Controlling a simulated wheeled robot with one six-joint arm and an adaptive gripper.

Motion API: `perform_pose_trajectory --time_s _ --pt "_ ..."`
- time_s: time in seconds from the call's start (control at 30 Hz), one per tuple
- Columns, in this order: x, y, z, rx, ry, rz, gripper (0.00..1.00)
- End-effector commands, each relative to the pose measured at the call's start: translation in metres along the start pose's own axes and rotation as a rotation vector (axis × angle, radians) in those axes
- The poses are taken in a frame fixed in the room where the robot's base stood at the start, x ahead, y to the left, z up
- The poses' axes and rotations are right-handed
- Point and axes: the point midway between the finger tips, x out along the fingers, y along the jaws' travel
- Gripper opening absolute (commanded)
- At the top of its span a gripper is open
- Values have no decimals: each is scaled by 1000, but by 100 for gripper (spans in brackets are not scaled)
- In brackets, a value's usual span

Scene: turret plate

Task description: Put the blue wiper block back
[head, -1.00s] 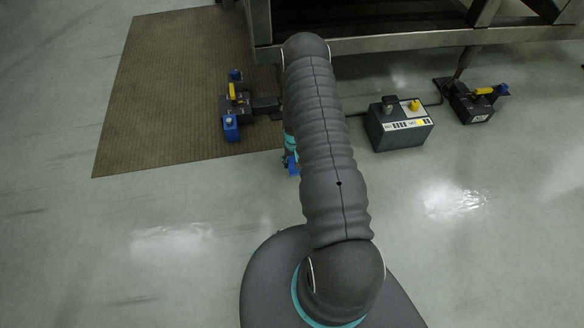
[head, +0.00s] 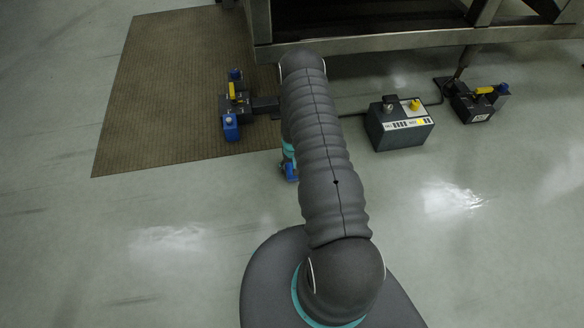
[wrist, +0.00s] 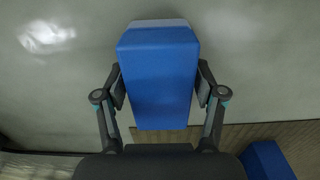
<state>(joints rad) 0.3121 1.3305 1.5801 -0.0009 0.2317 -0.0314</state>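The blue wiper block (wrist: 158,80) is between the two fingers of my gripper (wrist: 160,85) in the wrist view, with a finger pad against each side. Its far end has a light grey face. A bit of blue (head: 291,172) shows beside my arm in the head view, and my arm hides most of that area. In the head view, a dark device with a yellow lever (head: 236,92) stands at the mat's right side. A blue block (head: 231,128) is at its near end, and another blue piece (head: 235,75) is at its far end.
A brown mat (head: 160,95) lies at the left. A grey control box (head: 398,128) and a second dark device with a yellow lever (head: 473,104) stand at the right, joined by a cable. A metal frame (head: 400,42) runs along the back. The near floor is clear.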

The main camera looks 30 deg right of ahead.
Motion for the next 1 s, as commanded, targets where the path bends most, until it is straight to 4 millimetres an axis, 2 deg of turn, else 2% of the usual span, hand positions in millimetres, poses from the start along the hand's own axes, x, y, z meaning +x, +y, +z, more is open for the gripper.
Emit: perform_pose_trajectory --time_s 0.33,0.47,0.57,1.0 --pt "-1 0 0 0 0 0 83" --pt "-8 0 -1 0 1 0 83" --pt "-21 0 -1 0 3 0 83" --pt "-102 0 -1 0 2 0 83"
